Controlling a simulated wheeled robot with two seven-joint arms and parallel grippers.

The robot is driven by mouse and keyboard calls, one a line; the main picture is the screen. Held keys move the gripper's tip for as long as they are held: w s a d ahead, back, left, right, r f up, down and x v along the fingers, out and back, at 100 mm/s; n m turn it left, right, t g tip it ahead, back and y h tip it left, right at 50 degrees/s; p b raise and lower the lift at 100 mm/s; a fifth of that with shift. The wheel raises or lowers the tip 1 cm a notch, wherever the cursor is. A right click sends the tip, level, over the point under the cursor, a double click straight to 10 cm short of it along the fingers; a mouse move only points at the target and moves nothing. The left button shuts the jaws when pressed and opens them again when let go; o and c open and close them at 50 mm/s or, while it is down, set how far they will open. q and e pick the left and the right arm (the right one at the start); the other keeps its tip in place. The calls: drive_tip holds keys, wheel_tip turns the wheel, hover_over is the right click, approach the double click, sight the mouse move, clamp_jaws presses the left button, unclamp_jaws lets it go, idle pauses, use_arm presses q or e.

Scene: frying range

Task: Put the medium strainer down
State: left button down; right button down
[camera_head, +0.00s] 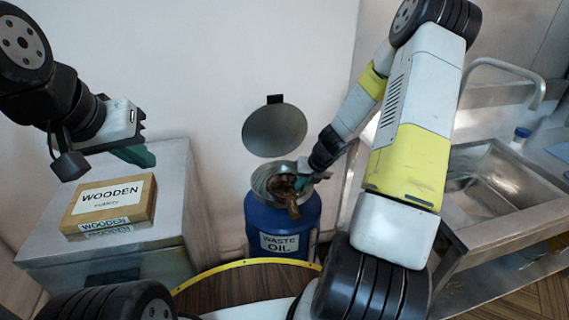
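A round metal rim with brown contents (284,184), which may be the medium strainer, shows at the top of a blue waste oil drum (262,219). A brown piece extends from it over the drum's front edge. I cannot tell whether the strainer rests on the drum or is held above it. My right gripper (303,176) reaches down to the drum's right side, at this rim. Its fingers are small and partly hidden, so its grip is unclear. My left gripper (138,155) is at the left, above the steel cabinet, away from the drum; its fingers are mostly hidden.
The drum's round grey lid (274,130) stands open behind it. A box labelled wooden cutlery (110,204) lies on the steel cabinet (165,240) at the left. A steel sink (490,185) with a faucet (510,68) is at the right, partly behind my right arm.

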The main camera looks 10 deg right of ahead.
drive_tip(key=w, duration=0.3)
drive_tip(key=w+d, duration=0.1)
drive_tip(key=w, duration=0.3)
drive_tip(key=w+f, duration=0.1)
drive_tip(key=w, duration=0.2)
drive_tip(key=shift+w+d, duration=0.15)
drive_tip(key=shift+w, duration=0.1)
drive_tip(key=shift+w+f, duration=0.1)
drive_tip(key=shift+f, duration=1.7)
drive_tip(key=c, duration=1.6)
unclamp_jaws()
